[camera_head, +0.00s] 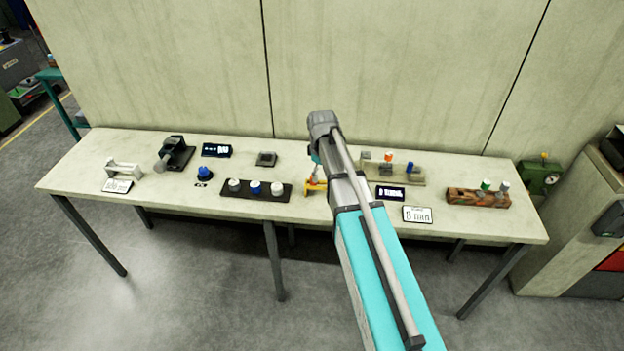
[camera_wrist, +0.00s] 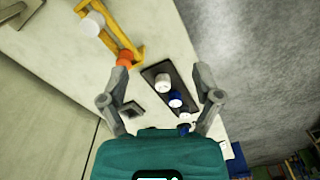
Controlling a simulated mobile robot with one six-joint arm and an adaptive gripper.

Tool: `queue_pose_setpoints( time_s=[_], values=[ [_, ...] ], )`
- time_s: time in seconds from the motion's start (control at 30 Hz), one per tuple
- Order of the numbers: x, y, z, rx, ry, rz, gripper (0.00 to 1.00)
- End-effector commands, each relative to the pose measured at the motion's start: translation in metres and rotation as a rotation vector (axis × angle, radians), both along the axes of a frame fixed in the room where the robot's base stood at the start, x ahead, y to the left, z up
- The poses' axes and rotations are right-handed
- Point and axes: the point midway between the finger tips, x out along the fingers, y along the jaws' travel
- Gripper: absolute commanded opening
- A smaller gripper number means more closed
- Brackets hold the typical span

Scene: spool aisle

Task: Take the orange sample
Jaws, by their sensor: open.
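My gripper (camera_wrist: 162,84) is open and empty, its fingers spread above the table in the wrist view. An orange piece (camera_wrist: 124,57) sits at the end of a yellow holder (camera_wrist: 137,28), beside the left fingertip. A white cylinder (camera_wrist: 92,24) is at the holder's other end. In the head view the yellow holder (camera_head: 315,187) is partly hidden behind my arm. Another orange-topped piece (camera_head: 388,158) stands on a grey block (camera_head: 405,177) right of my arm. I cannot tell which orange piece is the sample.
A dark tray (camera_head: 222,186) holds white and blue capped pieces left of my arm; it shows below the gripper in the wrist view (camera_wrist: 151,74). A wooden rack (camera_head: 462,197) stands at the right. A sign (camera_head: 417,214) reads "8 min". A wall closes the table's back.

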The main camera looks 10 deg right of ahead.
Motion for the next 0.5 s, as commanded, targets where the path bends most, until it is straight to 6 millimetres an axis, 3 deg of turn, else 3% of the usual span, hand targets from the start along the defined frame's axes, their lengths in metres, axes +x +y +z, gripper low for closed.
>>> queue_pose_setpoints(
  time_s=[0.03,0.2,0.33,0.5],
  values=[
    [0.027,0.0,0.004,0.0,0.0,0.068,0.82],
    [0.073,-0.001,0.008,0.0,0.0,0.282,0.82],
    [0.093,-0.001,0.01,0.0,0.0,0.386,0.82],
    [0.101,-0.001,0.01,0.0,0.0,0.442,0.82]
  ],
)
